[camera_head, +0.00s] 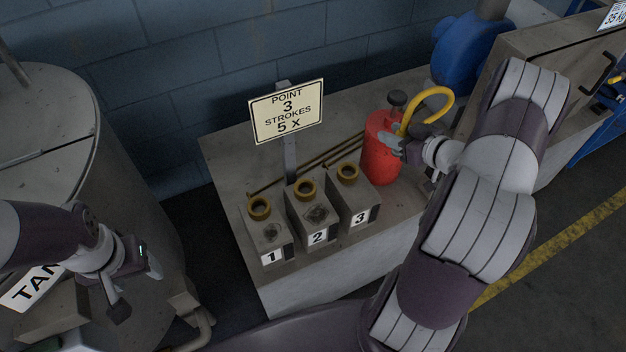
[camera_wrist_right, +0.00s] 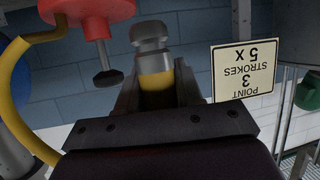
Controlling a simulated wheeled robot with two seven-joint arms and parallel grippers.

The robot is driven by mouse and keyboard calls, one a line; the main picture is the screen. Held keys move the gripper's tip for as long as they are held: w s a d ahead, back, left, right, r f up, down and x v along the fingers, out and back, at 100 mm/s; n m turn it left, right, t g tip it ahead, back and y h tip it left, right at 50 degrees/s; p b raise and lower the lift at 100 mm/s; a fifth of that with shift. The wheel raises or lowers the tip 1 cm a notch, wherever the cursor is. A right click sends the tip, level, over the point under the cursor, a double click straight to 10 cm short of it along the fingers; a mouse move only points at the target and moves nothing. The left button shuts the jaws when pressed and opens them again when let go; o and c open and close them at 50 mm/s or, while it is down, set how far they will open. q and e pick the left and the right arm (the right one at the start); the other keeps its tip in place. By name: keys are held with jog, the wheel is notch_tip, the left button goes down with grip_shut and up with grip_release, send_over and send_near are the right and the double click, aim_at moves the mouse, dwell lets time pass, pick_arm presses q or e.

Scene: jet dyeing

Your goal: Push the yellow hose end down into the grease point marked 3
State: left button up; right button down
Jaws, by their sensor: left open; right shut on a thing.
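The grease point marked 3 (camera_head: 357,205) is a grey block with a brass ring (camera_head: 348,170) on top, at the right end of a row of numbered blocks on the bench. My right gripper (camera_head: 396,146) is in front of the red grease pump (camera_head: 381,158), to the right of and above block 3. It is shut on the yellow hose end (camera_wrist_right: 157,92), whose metal tip (camera_wrist_right: 152,45) sticks out beyond the fingers in the wrist view. The yellow hose (camera_head: 432,92) loops above the gripper. My left gripper (camera_head: 134,286) is open and empty at lower left.
Blocks 1 (camera_head: 268,238) and 2 (camera_head: 313,216) stand left of block 3. A sign reading "POINT 3 STROKES 5 X" (camera_head: 287,112) stands behind them on a post. Thin rods lie behind the blocks. A large grey tank (camera_head: 60,120) is at left.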

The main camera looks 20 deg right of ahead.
jog(key=w+a+f+b, duration=0.1)
jog(key=w+a+f, duration=0.2)
jog(key=a+f, duration=0.2)
send_over(344, 166)
notch_tip(344, 166, down, 2)
jog(key=shift+a+f+b, duration=0.1)
jog(key=shift+b, duration=0.2)
notch_tip(344, 166, down, 4)
jog(key=shift+s+r+b, duration=0.1)
jog(key=shift+b, duration=0.35)
jog(key=shift+f, duration=0.2)
pick_arm(q)
jog(key=shift+d+f, duration=0.2)
jog(key=shift+f, duration=0.4)
jog(key=shift+d+f, duration=0.2)
jog(key=shift+f, duration=0.35)
jog(key=shift+f, duration=0.1)
pick_arm(e)
jog(key=c, duration=0.7)
grip_release()
jog(key=shift+f, duration=0.15)
jog(key=shift+c, duration=0.2)
